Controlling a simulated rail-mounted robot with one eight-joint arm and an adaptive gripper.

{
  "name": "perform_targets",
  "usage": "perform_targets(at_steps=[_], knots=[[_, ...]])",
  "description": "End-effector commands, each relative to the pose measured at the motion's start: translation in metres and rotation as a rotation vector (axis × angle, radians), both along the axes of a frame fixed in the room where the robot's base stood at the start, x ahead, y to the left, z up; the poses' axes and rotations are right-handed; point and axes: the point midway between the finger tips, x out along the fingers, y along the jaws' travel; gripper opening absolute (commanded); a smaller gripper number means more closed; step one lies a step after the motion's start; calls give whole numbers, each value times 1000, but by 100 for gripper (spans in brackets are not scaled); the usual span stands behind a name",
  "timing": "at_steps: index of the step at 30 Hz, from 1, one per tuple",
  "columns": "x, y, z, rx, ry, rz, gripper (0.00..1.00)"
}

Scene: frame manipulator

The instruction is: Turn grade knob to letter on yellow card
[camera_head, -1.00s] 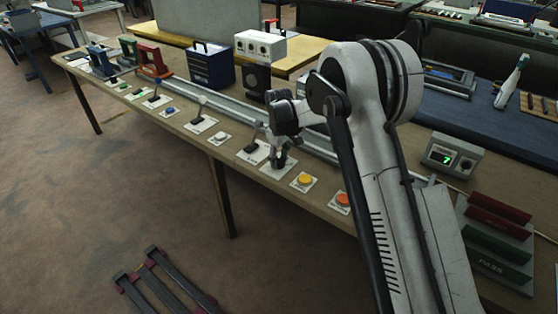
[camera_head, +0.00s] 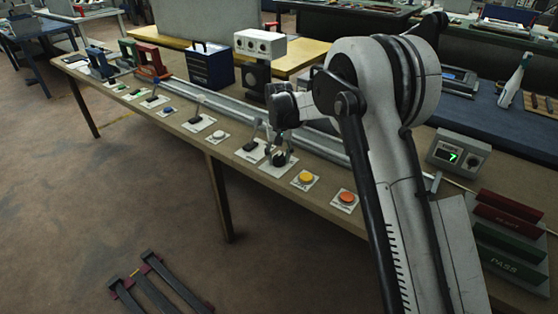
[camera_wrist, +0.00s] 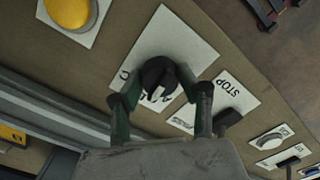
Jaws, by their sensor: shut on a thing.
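The grade knob (camera_wrist: 157,70) is round and dark, with a white mark on it. It sits on a white plate (camera_wrist: 168,35) with black letters, of which a "C" shows at the left edge; the others are partly covered. My gripper (camera_wrist: 159,88) is shut on the knob, one finger on each side. In the head view, my gripper (camera_head: 281,152) points down onto the knob's plate (camera_head: 276,170) near the bench's front edge. The letter that the knob points to cannot be told. I cannot make out a yellow card in either view.
A yellow button (camera_head: 305,178) and an orange button (camera_head: 346,197) lie right of the knob. A lever on a STOP plate (camera_wrist: 233,95) stands close on the other side. A metal rail (camera_head: 325,147) runs behind. A display box (camera_head: 459,154) stands at right.

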Motion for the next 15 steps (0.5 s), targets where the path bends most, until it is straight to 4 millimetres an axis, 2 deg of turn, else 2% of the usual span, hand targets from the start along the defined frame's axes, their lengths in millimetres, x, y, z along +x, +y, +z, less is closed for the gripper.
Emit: perform_targets(at_steps=[15], knots=[[0,0,0,0,-1,-106,9]])
